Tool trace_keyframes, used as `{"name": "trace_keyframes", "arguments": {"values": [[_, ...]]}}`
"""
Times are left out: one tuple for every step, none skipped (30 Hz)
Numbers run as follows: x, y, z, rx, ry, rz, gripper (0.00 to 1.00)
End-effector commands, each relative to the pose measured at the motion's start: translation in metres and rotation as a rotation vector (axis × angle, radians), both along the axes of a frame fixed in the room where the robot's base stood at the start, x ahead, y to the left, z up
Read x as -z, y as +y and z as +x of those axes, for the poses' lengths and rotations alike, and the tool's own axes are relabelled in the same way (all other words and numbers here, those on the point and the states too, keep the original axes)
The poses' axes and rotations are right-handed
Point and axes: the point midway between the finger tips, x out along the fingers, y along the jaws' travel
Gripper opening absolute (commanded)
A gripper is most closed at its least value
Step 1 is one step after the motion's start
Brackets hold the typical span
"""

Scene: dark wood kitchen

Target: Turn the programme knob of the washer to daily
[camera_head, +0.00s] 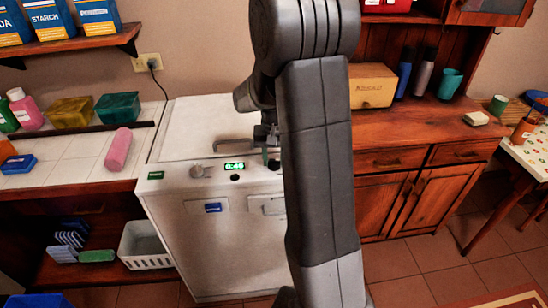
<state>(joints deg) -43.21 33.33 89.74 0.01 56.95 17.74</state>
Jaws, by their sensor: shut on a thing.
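The white washer (222,250) stands in the middle, with its control panel along the upper front edge. My gripper (270,150) is over the panel right of the display, shut on what seems to be another knob. My arm covers most of that spot, so the held knob, its pointer and any programme marks are hidden. The word daily cannot be read anywhere.
A handle (233,146) lies at the front of the washer's top lid. A tiled counter (80,160) with bottles and boxes is on the left. A wooden cabinet (420,145) stands to the right. A white basket (145,247) sits low at left.

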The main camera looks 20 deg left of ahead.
Motion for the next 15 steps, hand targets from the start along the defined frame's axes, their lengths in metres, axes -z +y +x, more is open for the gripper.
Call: {"name": "trace_keyframes", "arguments": {"values": [[-0.0012,0.0005,0.0008,0.017,-0.003,0.001,0.12],[-0.0012,0.0005,0.0008,0.025,-0.003,0.001,0.12],[-0.0012,0.0005,0.0008,0.036,-0.003,0.001,0.12],[-0.0012,0.0005,0.0008,0.043,-0.003,0.001,0.12],[-0.0012,0.0005,0.0008,0.049,-0.003,0.001,0.12],[-0.0012,0.0005,0.0008,0.055,-0.003,0.001,0.12],[-0.0012,0.0005,0.0008,0.059,-0.003,0.001,0.12],[-0.0012,0.0005,0.0008,0.062,-0.003,0.001,0.12],[-0.0012,0.0005,0.0009,0.066,-0.004,0.002,0.12],[-0.0012,0.0005,0.0009,0.068,-0.004,0.002,0.12],[-0.0012,0.0005,0.0009,0.069,-0.004,0.002,0.12],[-0.0013,0.0005,0.0009,0.07,-0.004,0.002,0.12],[-0.0013,0.0006,0.0008,0.07,-0.003,0.003,0.12],[-0.0013,0.0006,0.0008,0.07,-0.003,0.003,0.12],[-0.0013,0.0006,0.0008,0.07,-0.003,0.003,0.12]]}}
